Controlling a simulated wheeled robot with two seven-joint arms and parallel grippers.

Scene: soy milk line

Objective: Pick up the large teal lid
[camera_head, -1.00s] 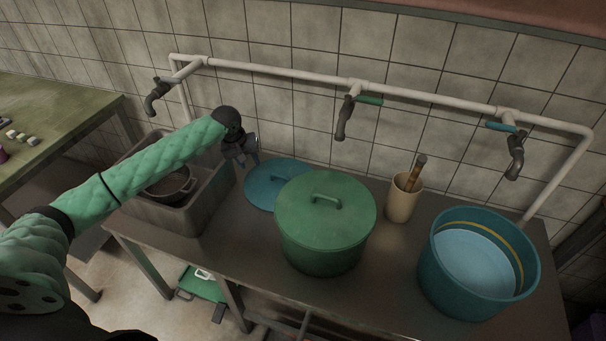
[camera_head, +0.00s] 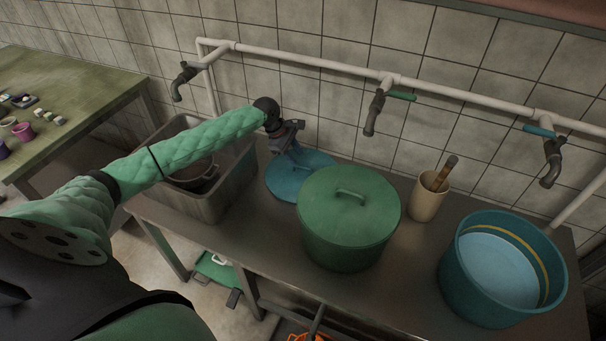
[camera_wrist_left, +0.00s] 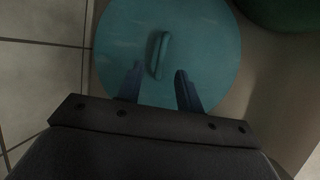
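The large teal lid (camera_head: 289,184) lies flat on the metal table against the tiled wall, partly hidden behind the green pot. Its bar handle (camera_wrist_left: 161,55) stands up near the middle in the left wrist view, where the lid (camera_wrist_left: 206,40) fills the centre. My left gripper (camera_head: 298,158) is over the lid, pointing down. In the left wrist view its two fingers (camera_wrist_left: 158,82) are apart, one on each side of the near end of the handle, with nothing gripped. Whether the fingertips touch the lid is unclear. My right gripper is out of view.
A green lidded pot (camera_head: 348,226) stands right beside the lid. A cup with a wooden pestle (camera_head: 428,198) and a teal tub (camera_head: 470,270) stand further right. A sink (camera_head: 213,200) is at the left. A pipe with taps (camera_head: 330,66) runs above the table.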

